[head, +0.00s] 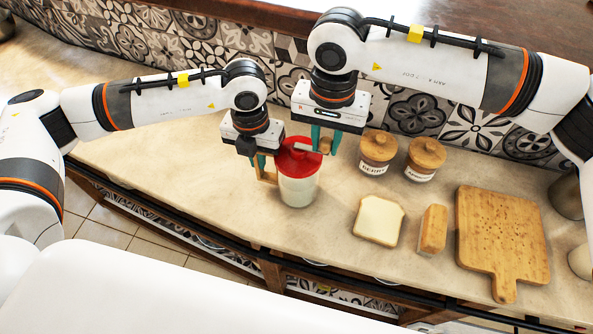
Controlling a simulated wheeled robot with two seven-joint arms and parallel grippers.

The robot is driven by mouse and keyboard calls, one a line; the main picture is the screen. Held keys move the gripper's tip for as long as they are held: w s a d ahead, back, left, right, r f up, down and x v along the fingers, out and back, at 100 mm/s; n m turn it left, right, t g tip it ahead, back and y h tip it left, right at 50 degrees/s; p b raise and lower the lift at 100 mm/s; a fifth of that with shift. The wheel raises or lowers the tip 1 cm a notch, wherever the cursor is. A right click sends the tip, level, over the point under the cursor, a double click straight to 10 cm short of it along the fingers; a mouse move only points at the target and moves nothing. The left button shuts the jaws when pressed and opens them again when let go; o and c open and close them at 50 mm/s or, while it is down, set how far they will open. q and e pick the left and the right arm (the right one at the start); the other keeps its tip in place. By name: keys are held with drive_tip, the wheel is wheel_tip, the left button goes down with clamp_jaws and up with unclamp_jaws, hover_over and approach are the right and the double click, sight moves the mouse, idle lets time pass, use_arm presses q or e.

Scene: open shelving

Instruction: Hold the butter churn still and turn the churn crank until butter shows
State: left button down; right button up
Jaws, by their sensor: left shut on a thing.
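The butter churn (299,187) is a clear jar with a red lid, standing upright on the counter with pale contents inside. A wooden handle (265,175) is on its left side. My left gripper (260,162) is shut on this handle. The churn crank (307,147) is a pale metal arm above the lid, pointing right to a wooden knob. My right gripper (326,142) is at the knob, with its teal fingers on either side of it. Whether they press on the knob is unclear.
Two wooden-lidded jars (377,152) (425,159) stand right of the churn. The tiled wall is close behind. The counter left of the churn is clear.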

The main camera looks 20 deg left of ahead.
drive_tip(key=shift+s+d+f, duration=0.15)
drive_tip(key=shift+f, duration=0.25)
drive_tip(key=shift+c, duration=0.3)
